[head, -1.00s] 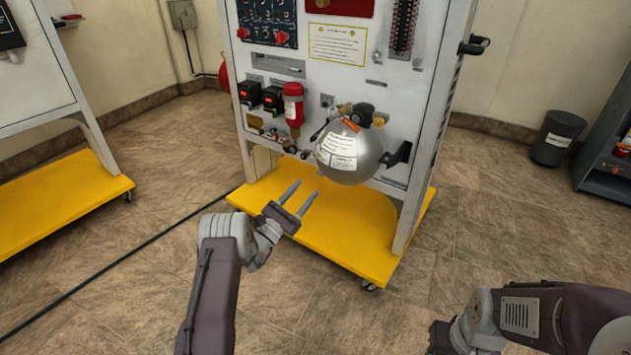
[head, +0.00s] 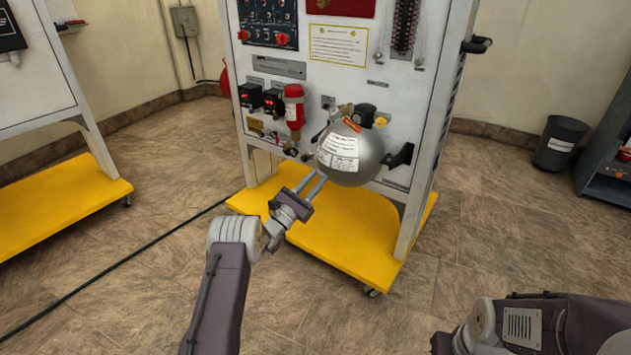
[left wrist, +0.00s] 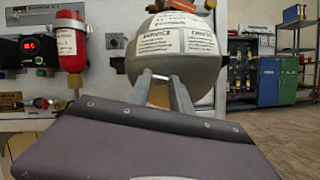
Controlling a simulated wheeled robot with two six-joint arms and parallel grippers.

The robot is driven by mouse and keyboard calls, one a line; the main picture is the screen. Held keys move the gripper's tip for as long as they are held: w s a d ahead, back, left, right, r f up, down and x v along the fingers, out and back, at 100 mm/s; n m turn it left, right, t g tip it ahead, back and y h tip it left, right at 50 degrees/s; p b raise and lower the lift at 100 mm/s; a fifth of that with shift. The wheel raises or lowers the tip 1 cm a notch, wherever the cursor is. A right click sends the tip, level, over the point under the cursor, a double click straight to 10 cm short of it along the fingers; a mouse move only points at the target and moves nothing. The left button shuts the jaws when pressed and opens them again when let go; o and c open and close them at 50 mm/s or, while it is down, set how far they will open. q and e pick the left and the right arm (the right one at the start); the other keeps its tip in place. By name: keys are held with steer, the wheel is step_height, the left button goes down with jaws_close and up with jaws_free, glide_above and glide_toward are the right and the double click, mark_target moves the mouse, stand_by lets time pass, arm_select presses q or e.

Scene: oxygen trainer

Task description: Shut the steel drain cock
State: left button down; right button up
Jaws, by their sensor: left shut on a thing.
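The steel sphere (head: 350,158) hangs on the front of the white panel, and it fills the upper middle of the left wrist view (left wrist: 178,52). My left gripper (head: 312,181) reaches up to the sphere's lower left underside. In the left wrist view its fingers (left wrist: 160,84) are close together, shut on a small pale metal piece (left wrist: 160,77) under the sphere. This piece appears to be the steel drain cock; its shape and how far it is turned are mostly hidden. My right arm shows at the lower right of the head view, but its gripper is not visible.
A red cylinder (head: 293,106) and two black boxes with red displays stand left of the sphere. Brass fittings (head: 262,130) sit below them. The yellow base (head: 340,235) lies under the panel. Open floor surrounds it, with a black cable at left.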

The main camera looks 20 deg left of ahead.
arm_select(q)
steer(key=shift+f+m, duration=0.1)
steer(key=shift+m, duration=0.3)
steer(key=shift+w+a+r+m+g+h+b, duration=0.25)
steer(key=shift+m+g+b, duration=0.8)
steer(key=shift+m, duration=1.85)
steer(key=shift+s+m+g+h+b, duration=0.2)
steer(key=shift+m+g+h+b, duration=0.6)
steer(key=shift+m, duration=2.1)
steer(key=shift+w+a+r+m+g+h+b, duration=0.15)
steer(key=shift+m+g+b, duration=1.15)
steer(key=shift+m, duration=1.6)
steer(key=shift+s+g, duration=0.1)
steer(key=shift+g, duration=0.25)
steer(key=shift+d, duration=0.1)
steer(key=c, duration=1.2)
jaws_free()
steer(key=shift+o, duration=0.2)
